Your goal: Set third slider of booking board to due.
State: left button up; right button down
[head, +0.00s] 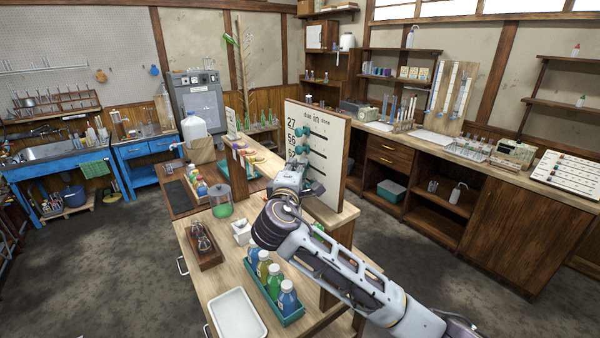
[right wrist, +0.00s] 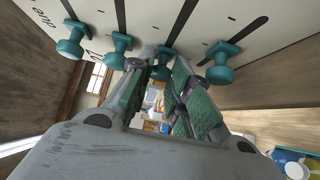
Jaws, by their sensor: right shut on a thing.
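The booking board (head: 330,160) is an upright white panel with "due", "in" and "done" at its top and numbered rows with dark slots. Its first slider (head: 300,133) and second slider (head: 301,149) are teal knobs towards the board's left side. My right gripper (head: 308,186) is at the lower part of the board and hides the lower rows. In the right wrist view the third slider (right wrist: 163,67) is between the closed fingers, with the first two knobs to its left and another knob (right wrist: 222,68) to its right. My left gripper is out of view.
The board stands on a wooden bench. Near my right arm are a teal tray (head: 284,312) of capped bottles, a white tray (head: 238,316), and a jar of green liquid (head: 220,207). A side counter with racks runs behind the board.

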jog(key=c, duration=1.7)
grip_release()
jog(key=shift+o, duration=0.7)
jog(key=shift+w+a, duration=0.15)
jog(key=shift+w, duration=0.05)
jog(key=shift+s, duration=0.1)
jog(key=s+a, duration=0.2)
jog(key=s, duration=0.9)
jog(key=shift+s, duration=0.35)
jog(key=shift+f, duration=0.1)
